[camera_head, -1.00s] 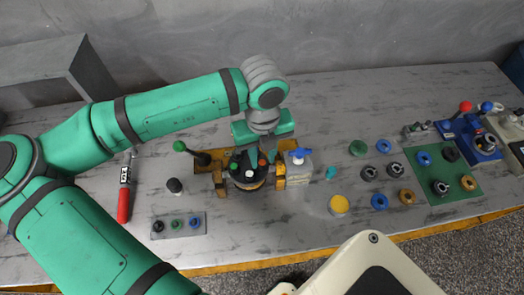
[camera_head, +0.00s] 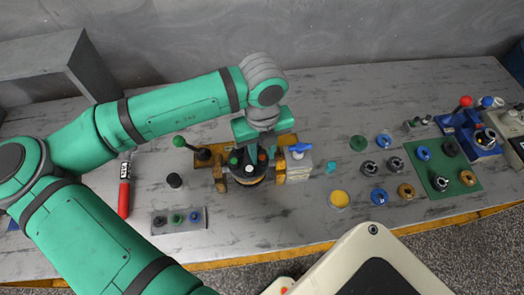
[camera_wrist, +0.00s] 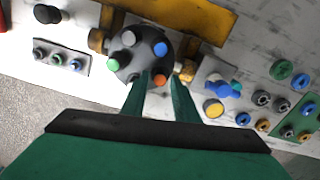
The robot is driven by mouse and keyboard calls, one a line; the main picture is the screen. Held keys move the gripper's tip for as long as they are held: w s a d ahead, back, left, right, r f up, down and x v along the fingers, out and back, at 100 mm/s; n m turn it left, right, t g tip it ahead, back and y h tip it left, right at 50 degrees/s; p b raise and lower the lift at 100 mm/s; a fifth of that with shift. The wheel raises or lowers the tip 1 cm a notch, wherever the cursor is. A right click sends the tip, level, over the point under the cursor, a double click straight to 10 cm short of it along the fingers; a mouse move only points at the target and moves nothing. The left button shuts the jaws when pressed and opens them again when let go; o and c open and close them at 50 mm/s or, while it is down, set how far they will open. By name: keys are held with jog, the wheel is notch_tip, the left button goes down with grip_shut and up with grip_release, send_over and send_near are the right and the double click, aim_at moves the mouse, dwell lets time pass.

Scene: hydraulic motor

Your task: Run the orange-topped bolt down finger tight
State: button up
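The orange-topped bolt (camera_wrist: 159,80) stands on the rim of the round dark motor (camera_wrist: 138,52), on the side nearest my gripper. In the head view the motor (camera_head: 247,178) sits at the middle of the bench, and the orange top (camera_head: 262,157) shows small. My gripper (camera_wrist: 160,74) points down over the motor. Its two green fingers are on either side of the orange top, with a narrow gap visible at each side, so it looks open. A blue top (camera_wrist: 161,48), a green top (camera_wrist: 114,65) and a pale top (camera_wrist: 128,37) show on the same motor.
A small plate with three knobs (camera_head: 180,220) lies front left. Several loose rings and a green mat (camera_head: 432,178) lie right.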

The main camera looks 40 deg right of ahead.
jog(key=shift+f, duration=0.7)
dwell(0.3)
jog(key=shift+r, duration=0.2)
dwell(0.4)
jog(key=c, duration=0.6)
jog(key=m, duration=0.3)
jog(key=shift+w+m, duration=0.2)
jog(key=shift+m, duration=0.3)
jog(key=shift+a, duration=0.15)
jog(key=m, duration=0.4)
jog(key=shift+s, duration=0.3)
